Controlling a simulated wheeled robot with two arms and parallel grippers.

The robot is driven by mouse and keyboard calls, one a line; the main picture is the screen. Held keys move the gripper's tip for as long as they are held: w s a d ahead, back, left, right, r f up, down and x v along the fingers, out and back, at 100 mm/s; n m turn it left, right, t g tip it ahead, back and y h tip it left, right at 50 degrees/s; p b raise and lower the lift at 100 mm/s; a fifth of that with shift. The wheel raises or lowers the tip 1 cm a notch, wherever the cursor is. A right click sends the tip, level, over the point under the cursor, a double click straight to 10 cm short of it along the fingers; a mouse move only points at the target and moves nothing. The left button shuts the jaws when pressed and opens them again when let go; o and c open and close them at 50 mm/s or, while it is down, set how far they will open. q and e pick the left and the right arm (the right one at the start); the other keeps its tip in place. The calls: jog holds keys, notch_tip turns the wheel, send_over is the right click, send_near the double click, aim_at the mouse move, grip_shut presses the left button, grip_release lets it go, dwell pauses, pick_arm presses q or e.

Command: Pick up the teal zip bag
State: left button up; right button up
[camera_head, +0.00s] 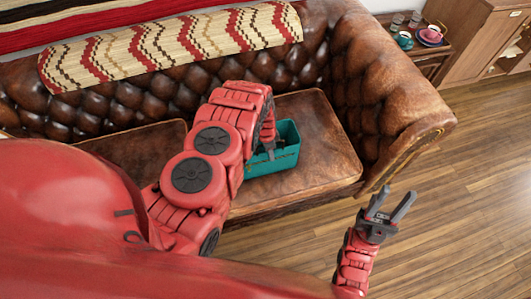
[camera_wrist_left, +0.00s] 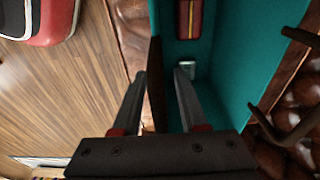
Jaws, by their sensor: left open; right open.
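The teal zip bag (camera_head: 286,157) stands open-topped on the brown leather sofa seat in the head view. In the left wrist view its teal inside (camera_wrist_left: 233,70) shows, with a dark rim and dark strap-like handles. My left gripper (camera_wrist_left: 161,75) is open at the bag, one finger on each side of its near wall; whether they touch it I cannot tell. In the head view my left gripper (camera_head: 269,150) is partly hidden by its own arm. My right gripper (camera_head: 396,194) is open and empty over the wood floor, right of the sofa.
A red item with gold trim (camera_wrist_left: 190,18) and a small pale item (camera_wrist_left: 187,70) lie in the bag. The tufted sofa armrest (camera_head: 385,85) rises to the right. A side table (camera_head: 425,60) with cups stands behind it. The floor at right is clear.

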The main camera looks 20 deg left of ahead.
pick_arm(q)
jog(key=shift+f, duration=0.15)
grip_shut()
dwell(1.4)
